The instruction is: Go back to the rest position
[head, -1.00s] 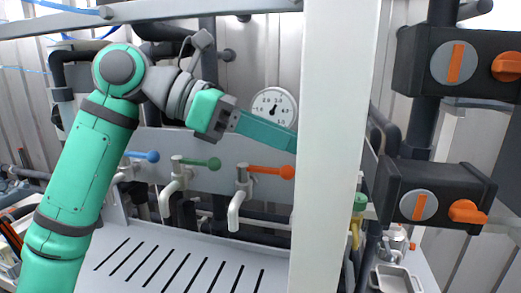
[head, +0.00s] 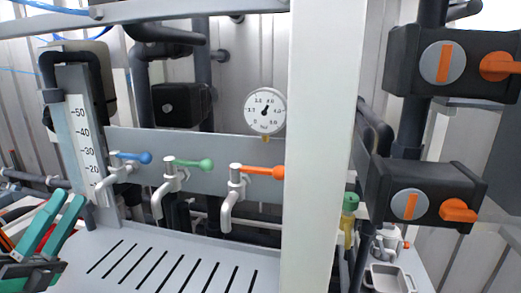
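My gripper (head: 70,197) is at the lower left edge of the head view, pointing up. Its two green fingers stand apart with a gap between them, and nothing shows in the gap. The dark gripper body is partly cut off by the picture edge, and the rest of my arm is out of view. The gripper is in front of and left of the slotted grey tray (head: 75,243), clear of the taps.
Taps with a blue lever (head: 143,157), a green lever (head: 200,165) and an orange lever (head: 264,171) line a grey panel. A round gauge (head: 265,111) sits above. A white post (head: 322,150) stands before them. Black valve blocks with orange handles (head: 459,211) are right.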

